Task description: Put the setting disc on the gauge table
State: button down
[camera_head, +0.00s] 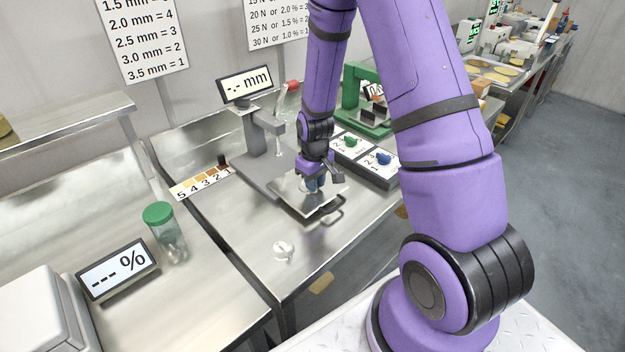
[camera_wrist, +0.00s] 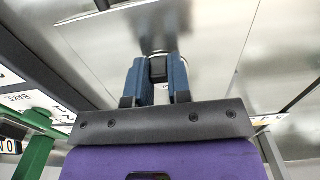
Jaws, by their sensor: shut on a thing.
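The gauge, with a "-.- mm" display (camera_head: 246,85) and a grey upright, stands behind and left of my gripper (camera_head: 314,187). Its grey base (camera_head: 258,176) reaches toward a square shiny metal plate (camera_head: 295,198). A small pale round piece with a raised knob (camera_head: 283,250), apparently the setting disc, lies on the steel bench, apart from my gripper. My gripper points down over the plate. In the wrist view its blue fingers (camera_wrist: 157,78) are shut on a small dark piece (camera_wrist: 158,68). I cannot tell whether that piece belongs to the plate (camera_wrist: 100,40), which has a black handle (camera_head: 330,209).
A strip of numbered colour samples (camera_head: 202,181) lies left of the gauge. A green-capped jar (camera_head: 168,235) and a "%" display (camera_head: 118,270) stand at left. The bench front is mostly clear.

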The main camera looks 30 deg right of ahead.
jog(key=shift+f, duration=0.1)
jog(key=c, duration=1.1)
grip_release()
jog(key=shift+o, duration=0.2)
jog(key=s+a+r+t, duration=0.1)
jog(key=s+r, duration=0.2)
jog(key=r, duration=0.7)
jog(key=s+a+r+m+t, duration=0.1)
jog(key=s+a+r, duration=0.15)
jog(key=r, duration=0.65)
jog(key=s+r+t, duration=0.1)
jog(key=s+r, duration=0.2)
jog(key=r, duration=0.7)
jog(key=s+a+r+t, duration=0.1)
jog(key=s+r, duration=0.3)
jog(key=s, duration=0.3)
jog(key=s+a+r+m+t, duration=0.1)
jog(key=s+r, duration=0.3)
jog(key=s, duration=0.4)
jog(key=shift+a+r, duration=0.25)
jog(key=shift+a, duration=0.35)
jog(key=shift+s, duration=0.1)
